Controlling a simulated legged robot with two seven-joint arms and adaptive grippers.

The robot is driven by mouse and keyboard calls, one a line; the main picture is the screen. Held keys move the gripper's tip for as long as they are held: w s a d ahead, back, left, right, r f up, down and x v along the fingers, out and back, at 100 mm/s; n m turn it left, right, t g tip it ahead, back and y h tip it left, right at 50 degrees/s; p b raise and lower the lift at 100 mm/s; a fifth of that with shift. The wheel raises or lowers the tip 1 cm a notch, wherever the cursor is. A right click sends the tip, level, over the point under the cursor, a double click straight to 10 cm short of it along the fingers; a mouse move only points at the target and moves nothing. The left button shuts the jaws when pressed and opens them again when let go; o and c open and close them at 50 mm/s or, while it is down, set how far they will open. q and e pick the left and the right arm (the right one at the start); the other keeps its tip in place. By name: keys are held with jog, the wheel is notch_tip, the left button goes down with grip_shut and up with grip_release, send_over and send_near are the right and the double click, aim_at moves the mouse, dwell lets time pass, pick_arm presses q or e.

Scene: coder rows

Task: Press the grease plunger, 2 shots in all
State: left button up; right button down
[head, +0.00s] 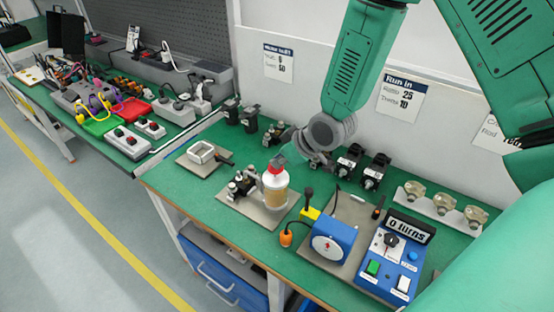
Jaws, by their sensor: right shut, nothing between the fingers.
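The grease pot (276,195) is a clear cylinder with amber grease and a pale upper part. It stands upright on a grey plate on the green bench. Its red plunger top (277,166) shows at the upper end. My right gripper (281,158) is shut and empty, with its fingertips right at the red top. I cannot tell whether they touch it or are just above it. The fingers are small here and partly merge with the plunger. My left gripper is not in view.
A small dark metal part (242,187) stands just left of the pot on the plate (238,211). A blue motor unit (333,243) and a control box (392,262) reading "0 turns" stand to the right. Dark encoders (375,172) stand behind, near the wall.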

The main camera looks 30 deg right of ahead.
jog(key=shift+f, duration=0.25)
jog(key=shift+s+f+b, duration=0.1)
jog(key=shift+f+b, duration=0.3)
jog(key=shift+f, duration=0.1)
jog(key=shift+a+f, duration=0.1)
jog(key=shift+f, duration=0.1)
jog(key=shift+s+a+r, duration=0.1)
jog(key=shift+a, duration=0.2)
jog(key=shift+r, duration=0.1)
